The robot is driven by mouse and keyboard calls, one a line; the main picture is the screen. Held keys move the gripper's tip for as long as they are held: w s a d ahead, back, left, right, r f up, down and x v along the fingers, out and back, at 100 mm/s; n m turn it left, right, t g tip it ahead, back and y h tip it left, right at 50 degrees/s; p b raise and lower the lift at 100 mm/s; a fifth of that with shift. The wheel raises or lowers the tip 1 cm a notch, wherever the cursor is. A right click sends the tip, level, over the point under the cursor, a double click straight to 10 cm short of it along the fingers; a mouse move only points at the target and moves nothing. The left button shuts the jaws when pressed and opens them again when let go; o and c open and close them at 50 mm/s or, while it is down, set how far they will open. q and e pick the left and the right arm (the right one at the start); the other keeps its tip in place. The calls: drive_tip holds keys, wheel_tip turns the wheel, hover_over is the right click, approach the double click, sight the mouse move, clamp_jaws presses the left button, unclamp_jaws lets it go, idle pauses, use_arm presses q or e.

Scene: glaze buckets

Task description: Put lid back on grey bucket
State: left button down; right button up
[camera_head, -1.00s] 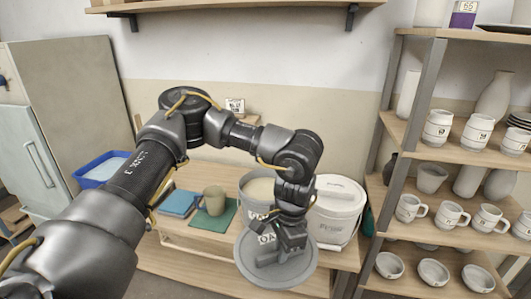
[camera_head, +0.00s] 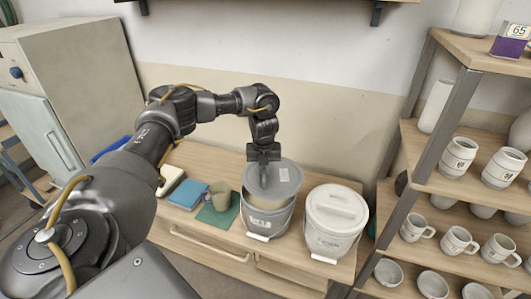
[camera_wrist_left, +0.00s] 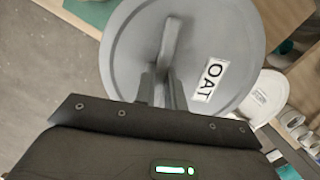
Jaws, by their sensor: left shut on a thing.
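My left gripper (camera_head: 264,168) is shut on the upright handle of a grey round lid (camera_head: 289,185). In the left wrist view the gripper (camera_wrist_left: 163,88) pinches the handle of the lid (camera_wrist_left: 125,55), which bears a white label reading OAT. The lid is over the back part of the grey bucket (camera_head: 282,222) and looks tilted. Pale glaze shows in the bucket's mouth in front of the lid's lower edge. Whether the lid touches the rim I cannot tell. The bucket stands upright on the wooden bench. My right gripper is not in view.
A white lidded bucket (camera_head: 331,240) stands close to the right of the grey one. To the left are a mug (camera_head: 219,196) on a green cloth (camera_head: 217,216) and a blue box (camera_head: 188,194). A shelf with pottery (camera_head: 467,190) rises at the right.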

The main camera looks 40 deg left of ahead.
use_arm(q)
drive_tip(key=shift+w+a+r+m, duration=0.15)
drive_tip(key=shift+a+m, duration=0.1)
drive_tip(key=shift+a, duration=0.25)
drive_tip(key=shift+a+r+m, duration=0.1)
drive_tip(key=shift+a+m, duration=0.15)
drive_tip(key=shift+a, duration=0.4)
drive_tip(key=shift+f, duration=0.15)
drive_tip(key=shift+f+b, duration=0.35)
drive_tip(key=shift+f, duration=0.05)
wheel_tip(320, 180, down, 3)
drive_tip(key=b, duration=0.3)
drive_tip(key=shift+f, duration=0.15)
drive_tip(key=shift+f+b, duration=0.45)
drive_tip(key=shift+f, duration=0.55)
drive_tip(key=shift+w+r, duration=0.1)
